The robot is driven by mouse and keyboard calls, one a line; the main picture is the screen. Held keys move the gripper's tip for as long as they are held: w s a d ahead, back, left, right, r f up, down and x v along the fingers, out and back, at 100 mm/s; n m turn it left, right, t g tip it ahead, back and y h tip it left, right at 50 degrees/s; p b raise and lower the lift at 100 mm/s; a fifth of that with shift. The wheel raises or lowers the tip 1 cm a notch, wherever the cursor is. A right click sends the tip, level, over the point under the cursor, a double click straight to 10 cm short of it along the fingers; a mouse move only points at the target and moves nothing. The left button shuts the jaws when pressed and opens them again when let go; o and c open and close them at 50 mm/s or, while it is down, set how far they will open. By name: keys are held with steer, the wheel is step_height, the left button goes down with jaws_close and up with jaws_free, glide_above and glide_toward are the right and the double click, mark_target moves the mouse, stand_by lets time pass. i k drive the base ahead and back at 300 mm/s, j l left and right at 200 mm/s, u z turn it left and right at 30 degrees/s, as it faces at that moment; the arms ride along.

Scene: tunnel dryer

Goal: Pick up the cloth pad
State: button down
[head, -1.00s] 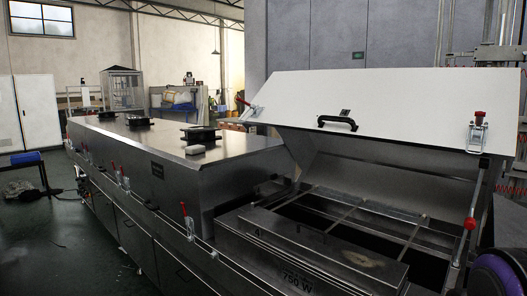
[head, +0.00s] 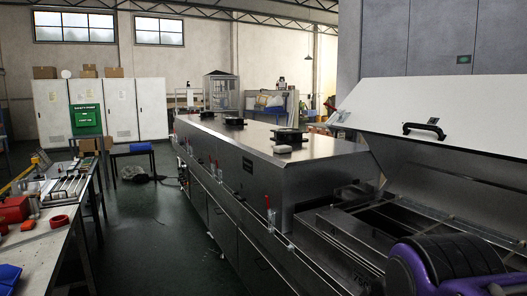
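A small light grey pad (head: 283,149), which looks like the cloth pad, lies flat on the steel top of the tunnel dryer (head: 300,162), near its right end and front edge. A black fitting (head: 287,135) stands just behind it. A purple and black part of my arm shows at the lower right, over the dryer's open section. My gripper is not in view.
The dryer's white lid (head: 440,115) is raised at the right, above an open framed bay. A workbench (head: 50,240) with tools and a red box (head: 14,209) stands at the left. A dark floor aisle (head: 155,230) between bench and dryer is clear nearby.

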mark_target(282, 149)
steer(key=i+z, duration=0.1)
steer(key=z, duration=0.4)
steer(key=i+j+z, duration=0.1)
steer(key=z, duration=0.4)
steer(key=i+j+z, duration=0.25)
steer(key=j, duration=0.15)
steer(key=j+z, duration=0.25)
steer(key=j, duration=0.15)
steer(key=i+j+z, duration=0.15)
steer(key=j, duration=0.4)
steer(key=j+z, duration=0.2)
steer(key=j, duration=0.3)
steer(key=i+j+z, duration=0.15)
steer(key=j, duration=0.45)
steer(key=j+z, duration=0.1)
steer(key=j, duration=1.55)
steer(key=i, duration=0.05)
